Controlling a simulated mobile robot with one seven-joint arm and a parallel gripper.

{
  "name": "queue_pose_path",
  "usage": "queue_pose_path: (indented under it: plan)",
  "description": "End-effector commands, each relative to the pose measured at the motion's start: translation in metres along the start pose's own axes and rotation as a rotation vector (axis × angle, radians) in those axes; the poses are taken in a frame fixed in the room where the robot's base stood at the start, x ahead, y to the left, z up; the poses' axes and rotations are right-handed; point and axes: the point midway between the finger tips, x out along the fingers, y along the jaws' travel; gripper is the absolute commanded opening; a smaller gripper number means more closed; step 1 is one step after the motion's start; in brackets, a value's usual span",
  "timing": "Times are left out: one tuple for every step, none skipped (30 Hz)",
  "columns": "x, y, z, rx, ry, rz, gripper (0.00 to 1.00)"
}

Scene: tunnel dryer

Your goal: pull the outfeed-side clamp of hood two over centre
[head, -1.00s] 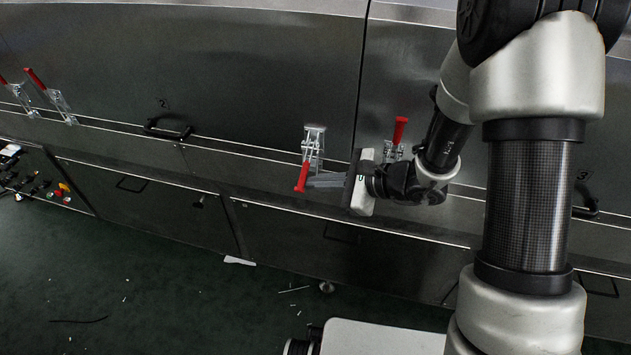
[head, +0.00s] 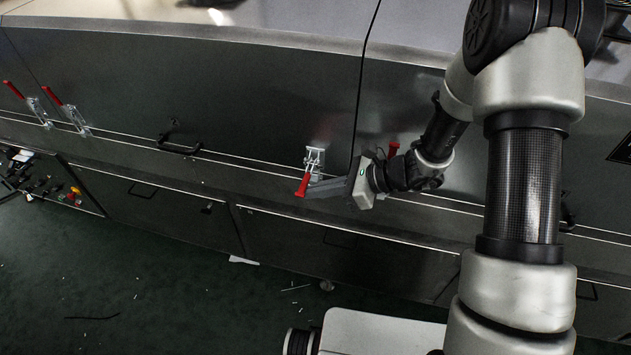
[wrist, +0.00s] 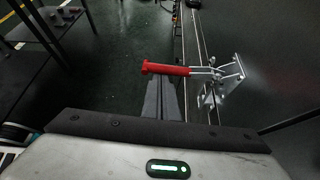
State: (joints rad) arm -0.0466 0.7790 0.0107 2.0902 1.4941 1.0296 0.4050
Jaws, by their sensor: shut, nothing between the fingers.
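The clamp at the right end of hood two (head: 230,90) has a bright metal bracket (head: 314,156) and a red handle (head: 302,187). The handle slants down and outward from the panel. In the wrist view the red handle (wrist: 166,69) lies crosswise, sticking out left from the metal clamp (wrist: 222,84). My gripper (head: 312,188) comes in from the right at this handle, its fingers shut and empty. In the wrist view the closed fingers (wrist: 163,92) end right at the handle and pass under its image; I cannot tell whether they touch.
A neighbouring clamp with a raised red handle (head: 393,149) is partly behind my wrist. Two more clamps with raised red handles (head: 52,94) are at the far left. A black grab handle (head: 180,148) sits on hood two. Dark floor (head: 180,290) in front is mostly free.

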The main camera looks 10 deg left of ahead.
Motion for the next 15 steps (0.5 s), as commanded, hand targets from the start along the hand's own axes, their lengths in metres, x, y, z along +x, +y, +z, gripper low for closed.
queue_pose_path:
  plan:
    - [-0.007, 0.000, 0.011, 0.035, -0.002, 0.021, 0.00]
    - [-0.008, 0.000, 0.013, 0.059, -0.002, 0.035, 0.00]
    - [-0.009, 0.000, 0.015, 0.089, -0.003, 0.052, 0.00]
    - [-0.010, 0.000, 0.017, 0.110, -0.002, 0.066, 0.00]
    - [-0.011, -0.001, 0.018, 0.131, -0.003, 0.078, 0.00]
    - [-0.011, -0.001, 0.019, 0.159, -0.002, 0.095, 0.00]
    - [-0.012, -0.001, 0.021, 0.177, -0.002, 0.105, 0.00]
    - [-0.013, -0.001, 0.023, 0.176, -0.002, 0.104, 0.00]
    - [-0.014, -0.001, 0.024, 0.175, -0.003, 0.102, 0.00]
    - [-0.015, -0.002, 0.025, 0.174, -0.003, 0.102, 0.00]
    - [-0.015, -0.002, 0.026, 0.174, -0.003, 0.102, 0.00]
    - [-0.016, -0.002, 0.028, 0.173, -0.003, 0.102, 0.00]
    - [-0.017, -0.003, 0.029, 0.173, -0.003, 0.102, 0.00]
    - [-0.017, -0.003, 0.030, 0.172, -0.003, 0.102, 0.00]
    - [-0.018, -0.004, 0.031, 0.172, -0.002, 0.102, 0.00]
